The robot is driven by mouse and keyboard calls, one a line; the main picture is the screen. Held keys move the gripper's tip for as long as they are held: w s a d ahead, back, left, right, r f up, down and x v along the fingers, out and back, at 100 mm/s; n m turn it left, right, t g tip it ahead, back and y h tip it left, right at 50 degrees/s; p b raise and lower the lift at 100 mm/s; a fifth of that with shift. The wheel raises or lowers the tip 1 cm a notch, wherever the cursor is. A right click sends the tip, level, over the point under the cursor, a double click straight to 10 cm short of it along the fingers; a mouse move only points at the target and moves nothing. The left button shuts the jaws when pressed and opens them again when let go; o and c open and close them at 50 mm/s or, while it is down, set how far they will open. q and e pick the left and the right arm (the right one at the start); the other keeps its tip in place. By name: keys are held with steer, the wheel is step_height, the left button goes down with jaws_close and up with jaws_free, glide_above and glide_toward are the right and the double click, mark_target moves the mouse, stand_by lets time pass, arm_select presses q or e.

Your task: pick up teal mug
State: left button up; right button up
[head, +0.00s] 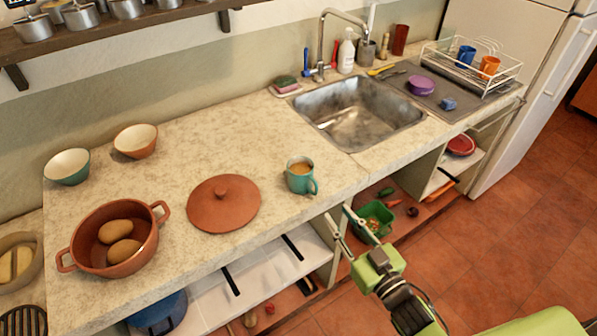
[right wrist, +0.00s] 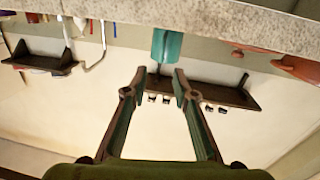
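The teal mug (head: 299,182) stands upright on the counter near its front edge, with brownish contents and its handle toward the lower right. My right gripper (head: 338,212) is in front of the counter edge, to the lower right of the mug and apart from it. In the right wrist view, which is upside down, the mug (right wrist: 167,46) shows just beyond the gap between the fingertips (right wrist: 160,72). The fingers are spread with nothing between them. My left gripper is not in view.
A terracotta lid (head: 223,204) lies left of the mug, and a pot (head: 112,264) with brown round items stands farther left. Two bowls are at the back left. A sink (head: 358,112) is behind right. The counter (head: 205,150) behind the lid is clear. Open shelves lie below.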

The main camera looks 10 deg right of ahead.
mark_target(317, 189)
steer(key=p+x, duration=0.2)
steer(key=x, duration=0.9)
steer(key=shift+w+a+p, duration=0.15)
steer(key=shift+p, duration=0.15)
steer(key=shift+w, duration=0.1)
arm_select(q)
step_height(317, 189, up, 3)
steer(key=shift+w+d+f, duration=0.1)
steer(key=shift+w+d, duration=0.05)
arm_select(e)
jaws_close()
